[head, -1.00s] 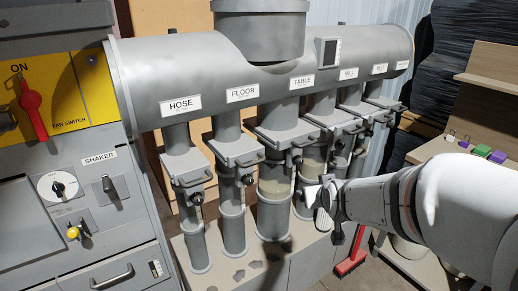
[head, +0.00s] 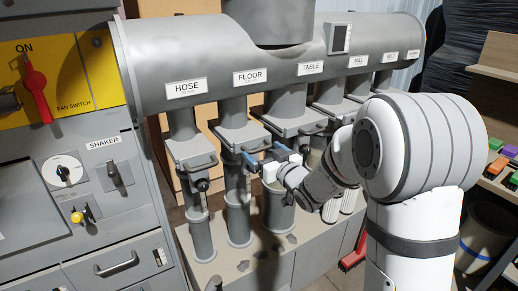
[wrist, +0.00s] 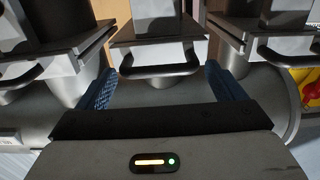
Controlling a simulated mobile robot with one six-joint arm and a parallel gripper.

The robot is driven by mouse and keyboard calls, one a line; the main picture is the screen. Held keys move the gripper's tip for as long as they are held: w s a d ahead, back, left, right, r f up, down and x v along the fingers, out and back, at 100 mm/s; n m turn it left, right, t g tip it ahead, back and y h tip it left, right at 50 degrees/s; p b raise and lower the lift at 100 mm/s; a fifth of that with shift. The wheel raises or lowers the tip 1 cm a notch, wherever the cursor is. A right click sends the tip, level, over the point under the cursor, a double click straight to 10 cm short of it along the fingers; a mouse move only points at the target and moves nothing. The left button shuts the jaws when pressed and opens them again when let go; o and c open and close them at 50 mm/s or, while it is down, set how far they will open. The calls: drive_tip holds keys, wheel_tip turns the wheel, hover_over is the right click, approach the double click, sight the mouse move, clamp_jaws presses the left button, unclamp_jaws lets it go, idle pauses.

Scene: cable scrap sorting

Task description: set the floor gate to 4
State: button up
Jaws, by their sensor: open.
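The FLOOR label (head: 249,76) is on the grey duct above the second pipe from the left. The floor gate (head: 232,137) is a flat grey slide plate across that pipe, with a dark bar handle at its front. My gripper (head: 264,155) is open beside this gate, its blue fingers pointing toward it. In the wrist view, my gripper (wrist: 160,70) has one finger on either side of a gate's dark handle (wrist: 160,72), with nothing clamped. Whether the fingers touch the handle cannot be told. No gate scale number is readable.
The hose gate (head: 190,152) is close on the left and the table gate (head: 295,124) close on the right. A control cabinet with a red fan switch (head: 37,88) stands at the far left. A shelf with coloured blocks (head: 497,166) is at the right.

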sight(247, 138)
drive_tip(key=shift+x, duration=1.15)
